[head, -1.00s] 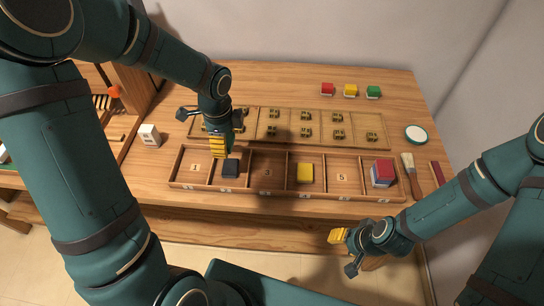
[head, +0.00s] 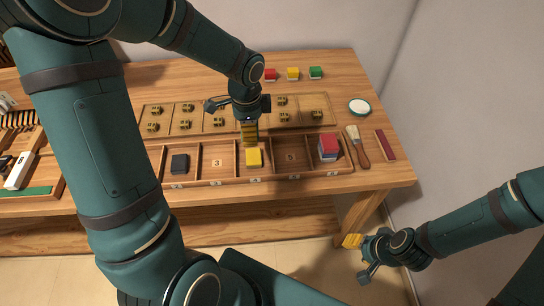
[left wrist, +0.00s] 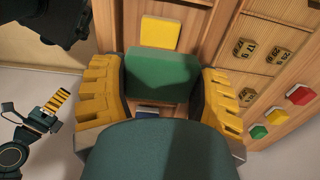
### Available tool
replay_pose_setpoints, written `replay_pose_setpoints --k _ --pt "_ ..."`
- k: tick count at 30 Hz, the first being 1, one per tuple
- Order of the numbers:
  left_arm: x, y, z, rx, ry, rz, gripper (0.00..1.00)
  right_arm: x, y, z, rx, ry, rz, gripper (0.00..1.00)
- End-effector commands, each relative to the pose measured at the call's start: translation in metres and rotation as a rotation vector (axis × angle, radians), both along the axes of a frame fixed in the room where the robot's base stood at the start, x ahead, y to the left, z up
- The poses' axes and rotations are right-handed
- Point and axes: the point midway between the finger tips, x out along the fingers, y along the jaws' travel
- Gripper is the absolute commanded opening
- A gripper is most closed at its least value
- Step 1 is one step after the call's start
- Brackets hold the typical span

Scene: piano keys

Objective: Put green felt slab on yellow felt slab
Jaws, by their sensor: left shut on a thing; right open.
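The green felt slab (left wrist: 162,75) is between the fingers of my left gripper in the left wrist view; I cannot make it out in the head view. My left gripper (head: 249,132) is shut on it, pointing down just behind the yellow felt slab. The yellow felt slab (head: 253,157) lies in a compartment of the wooden tray, and it also shows in the left wrist view (left wrist: 160,33), beyond the green slab and partly covered by it. My right gripper (head: 352,241) is open and empty, off the table's front right.
The tray (head: 210,181) also holds a dark slab (head: 180,164) and a red-topped stack (head: 328,146) in other compartments. Small red (head: 270,74), yellow (head: 293,73) and green (head: 315,72) blocks stand at the back. A brush (head: 358,146) lies right of the tray.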

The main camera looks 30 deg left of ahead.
Motion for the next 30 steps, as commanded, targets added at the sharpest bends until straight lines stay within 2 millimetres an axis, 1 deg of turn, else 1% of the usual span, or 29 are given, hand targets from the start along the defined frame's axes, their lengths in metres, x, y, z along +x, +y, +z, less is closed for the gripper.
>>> replay_pose_setpoints --k 2,10,12,17,24,30 --pt "0.0 0.0 -0.005 0.0 0.001 0.006 0.46 0.0 0.0 -0.002 0.0 0.0 0.001 0.47" --pt "-0.001 0.0 -0.052 0.0 0.004 0.007 0.46 0.003 0.0 -0.016 -0.001 -0.006 0.0 0.47" --pt "0.0 0.0 -0.059 0.0 0.002 0.008 0.46 0.003 0.0 -0.018 -0.001 -0.007 -0.001 0.47" --pt "0.0 0.0 -0.068 0.0 0.001 0.008 0.46 0.004 0.0 -0.02 -0.001 -0.009 -0.001 0.47" --pt "-0.001 0.0 -0.099 -0.001 0.003 0.008 0.46 0.005 -0.001 -0.03 -0.002 -0.014 -0.002 0.47" --pt "0.0 0.0 -0.1 0.0 0.0 0.008 0.46 0.006 -0.001 -0.029 -0.002 -0.014 -0.002 0.47"
